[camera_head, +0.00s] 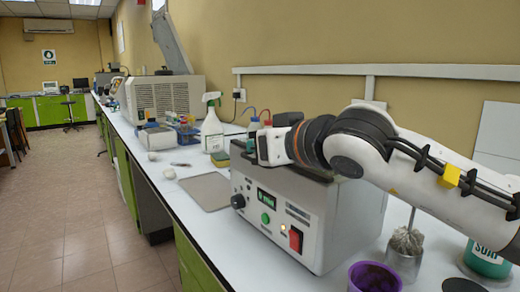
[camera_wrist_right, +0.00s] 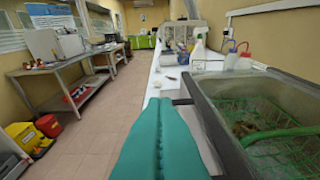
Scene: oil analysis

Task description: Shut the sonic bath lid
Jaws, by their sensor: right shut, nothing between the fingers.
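The sonic bath (camera_head: 275,215) is a white box with a dark knob, a green display and a red switch on its front. In the right wrist view its grey tank (camera_wrist_right: 222,125) is open, with a green wire basket (camera_wrist_right: 270,115) and a brown lump inside. I cannot make out the lid; my right arm hides part of the bath's top and back. My right gripper (camera_head: 250,146) is above the bath's far left end in the head view. Its teal fingers (camera_wrist_right: 158,102) are shut and empty, beside the tank wall in the wrist view. My left gripper is out of view.
A purple cup (camera_head: 375,277), a metal brush holder (camera_head: 405,255) and a green soap tub (camera_head: 487,258) stand at the near right.

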